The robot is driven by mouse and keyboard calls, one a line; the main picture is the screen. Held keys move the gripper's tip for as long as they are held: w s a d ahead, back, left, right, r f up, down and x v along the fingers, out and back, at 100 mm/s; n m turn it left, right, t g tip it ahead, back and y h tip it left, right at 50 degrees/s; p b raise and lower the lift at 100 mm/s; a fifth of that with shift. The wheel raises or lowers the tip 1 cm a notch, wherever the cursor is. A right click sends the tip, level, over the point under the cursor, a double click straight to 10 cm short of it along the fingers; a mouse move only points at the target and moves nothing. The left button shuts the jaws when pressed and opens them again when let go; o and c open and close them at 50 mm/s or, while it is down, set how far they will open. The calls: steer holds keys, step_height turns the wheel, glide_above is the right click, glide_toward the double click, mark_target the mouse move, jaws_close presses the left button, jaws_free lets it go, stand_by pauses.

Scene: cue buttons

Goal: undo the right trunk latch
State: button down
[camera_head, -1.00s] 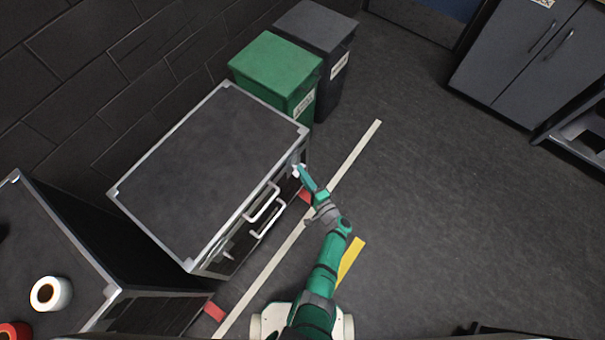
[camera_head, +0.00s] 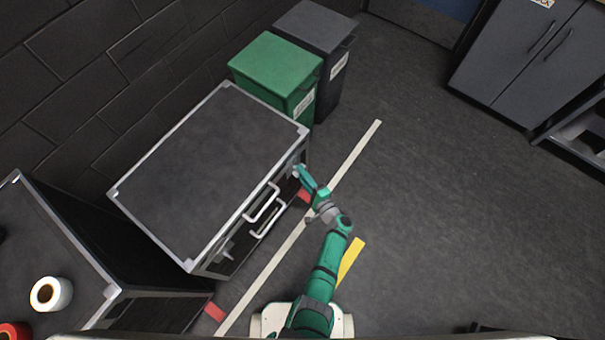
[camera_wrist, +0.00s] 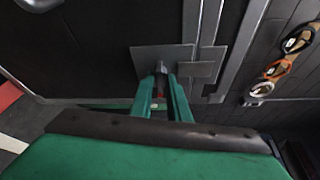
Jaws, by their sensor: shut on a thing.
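The black trunk (camera_head: 205,165) with silver metal edges stands against the dark wall. Its front faces right and carries two pale handles (camera_head: 264,205). My gripper (camera_head: 297,171) is at the right end of the trunk's front, just below the lid edge. In the wrist view, the green fingers (camera_wrist: 161,97) are closed together at a grey metal latch plate (camera_wrist: 155,58) on the trunk's front. A second latch (camera_head: 228,247) shows at the left end of the front.
A green bin (camera_head: 275,68) and a dark grey bin (camera_head: 318,40) stand beyond the trunk. A second black case (camera_head: 60,240) at lower left bears a white tape roll (camera_head: 51,294). Open floor lies to the right.

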stand_by(0.7)
steer(key=c, duration=1.9)
jaws_free()
steer(key=shift+d, duration=0.1)
steer(key=shift+v, duration=5.35)
steer(key=shift+s+f, duration=0.1)
